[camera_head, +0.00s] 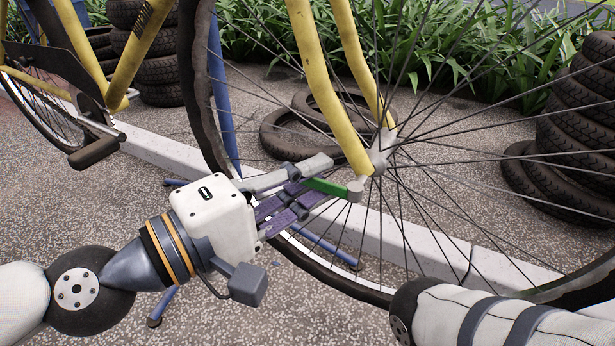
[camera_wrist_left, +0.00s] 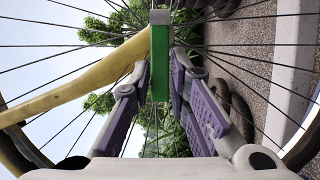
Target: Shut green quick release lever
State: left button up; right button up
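The green quick release lever (camera_head: 328,187) sits at the hub of the yellow bicycle's wheel, beside the lower end of the fork. It points from the grey hub end (camera_head: 356,189) toward the left, toward my left gripper (camera_head: 318,180). My left gripper is partly open, with one finger on each side of the lever's free end. In the left wrist view the lever (camera_wrist_left: 160,68) stands upright between the purple-padded fingers (camera_wrist_left: 160,75). A small gap shows on the left; on the right I cannot tell if the finger touches. My right gripper is not in view.
The yellow fork (camera_head: 335,90) and thin wheel spokes (camera_head: 430,150) are close around the lever. A pale kerb (camera_head: 430,255) runs behind the wheel. Tires (camera_head: 580,120) are stacked at the right, and others (camera_head: 150,55) stand at the back left. Part of my right arm shows at lower right.

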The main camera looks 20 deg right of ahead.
pick_arm(q)
jog(key=shift+o, duration=0.8)
jog(key=shift+a, duration=0.15)
jog(key=v, duration=1.1)
jog(key=shift+a, duration=0.3)
jog(key=shift+s, duration=0.1)
